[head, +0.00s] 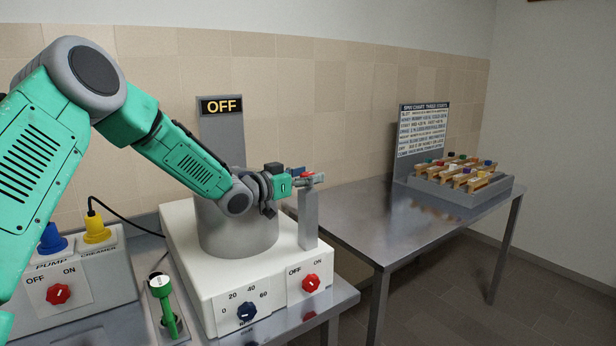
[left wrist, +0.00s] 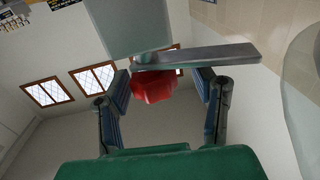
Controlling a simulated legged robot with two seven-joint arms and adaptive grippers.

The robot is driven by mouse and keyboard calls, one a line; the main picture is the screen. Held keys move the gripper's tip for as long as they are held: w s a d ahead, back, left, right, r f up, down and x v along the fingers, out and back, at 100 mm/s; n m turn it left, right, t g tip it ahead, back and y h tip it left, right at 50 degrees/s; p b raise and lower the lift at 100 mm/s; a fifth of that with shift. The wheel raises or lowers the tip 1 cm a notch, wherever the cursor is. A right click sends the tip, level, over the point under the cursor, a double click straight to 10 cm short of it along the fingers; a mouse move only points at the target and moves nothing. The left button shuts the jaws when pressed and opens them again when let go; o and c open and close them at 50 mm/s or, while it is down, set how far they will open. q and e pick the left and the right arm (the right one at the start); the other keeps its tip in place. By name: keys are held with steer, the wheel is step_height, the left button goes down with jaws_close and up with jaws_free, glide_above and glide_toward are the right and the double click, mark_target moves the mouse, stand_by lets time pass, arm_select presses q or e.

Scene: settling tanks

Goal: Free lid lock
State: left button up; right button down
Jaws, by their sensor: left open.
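A machine with a white base (head: 187,268) and a grey drum (head: 238,238) stands on the metal bench, under an OFF sign (head: 222,106). A grey post (head: 309,222) rises at its right front corner. At its top are a grey lever bar (left wrist: 200,56) and a red knob (left wrist: 153,86), which I take for the lid lock. My left gripper (head: 302,179) is open at the post top. In the left wrist view one finger shows on each side of the knob; I see no firm grip. The arm hides part of the drum top. My right gripper is not in view.
A control box with PUMP and CREAMER plugs (head: 97,228) and a red switch (head: 58,294) stands at left. A green-handled tool (head: 163,300) stands before the machine. The base carries a blue dial (head: 247,310) and red switch (head: 311,284). A side table (head: 372,222) holds a rack (head: 440,190).

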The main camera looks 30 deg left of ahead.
arm_select(q)
steer(key=v, duration=1.2)
